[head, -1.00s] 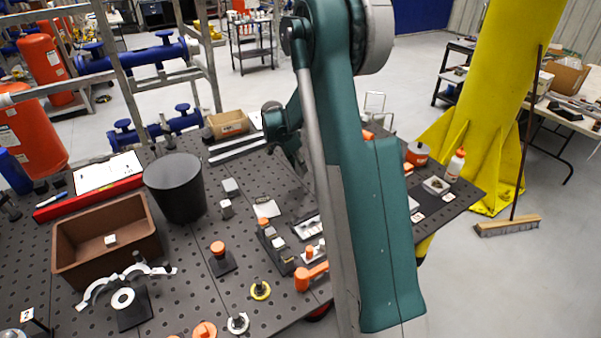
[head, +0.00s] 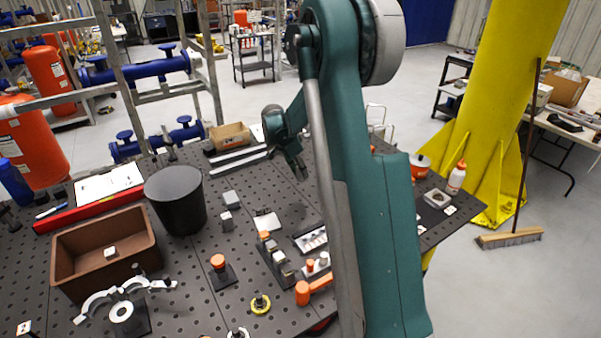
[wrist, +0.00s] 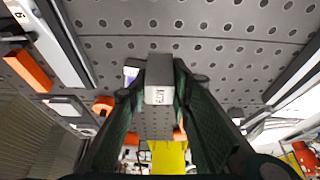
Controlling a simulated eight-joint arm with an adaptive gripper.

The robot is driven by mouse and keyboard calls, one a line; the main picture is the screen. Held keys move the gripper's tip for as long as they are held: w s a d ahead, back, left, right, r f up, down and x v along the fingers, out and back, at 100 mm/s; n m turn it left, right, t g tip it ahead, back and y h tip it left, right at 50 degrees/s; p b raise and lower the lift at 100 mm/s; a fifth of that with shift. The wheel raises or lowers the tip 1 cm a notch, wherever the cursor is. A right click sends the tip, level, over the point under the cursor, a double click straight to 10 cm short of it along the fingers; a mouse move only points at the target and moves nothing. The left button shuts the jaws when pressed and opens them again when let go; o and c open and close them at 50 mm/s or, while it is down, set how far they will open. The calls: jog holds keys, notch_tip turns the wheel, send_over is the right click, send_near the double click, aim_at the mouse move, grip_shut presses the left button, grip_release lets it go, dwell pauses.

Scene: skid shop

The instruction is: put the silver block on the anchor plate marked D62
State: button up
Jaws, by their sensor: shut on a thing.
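My gripper (wrist: 159,90) is shut on a silver block (wrist: 159,80), held between the dark fingers in the wrist view. In the head view my gripper (head: 300,168) is above the perforated table, partly behind my arm, and the block cannot be made out there. I cannot read D62 on any plate. The wrist view shows a white label (wrist: 70,107) and a small white marked piece (wrist: 24,12), both too small to read surely.
The perforated table (head: 190,270) holds a brown bin (head: 75,268), a black bucket (head: 177,205), two grey blocks (head: 231,199) and orange-topped fixtures (head: 218,262). A white bottle (head: 457,178) stands at the right end by a yellow column (head: 495,100).

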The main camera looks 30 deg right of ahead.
jog(key=s+a, duration=0.3)
jog(key=a, duration=0.7)
jog(key=s+a+r, duration=0.1)
jog(key=s+a, duration=0.2)
jog(key=a, duration=0.7)
jog(key=shift+r+b, duration=0.25)
jog(key=shift+b, duration=0.05)
jog(key=shift+f, duration=0.1)
send_near(271, 219)
jog(key=shift+s+d+f, duration=0.1)
jog(key=shift+d+f, duration=0.1)
jog(key=shift+d, duration=0.6)
jog(key=shift+f, duration=1.85)
jog(key=shift+f, duration=0.2)
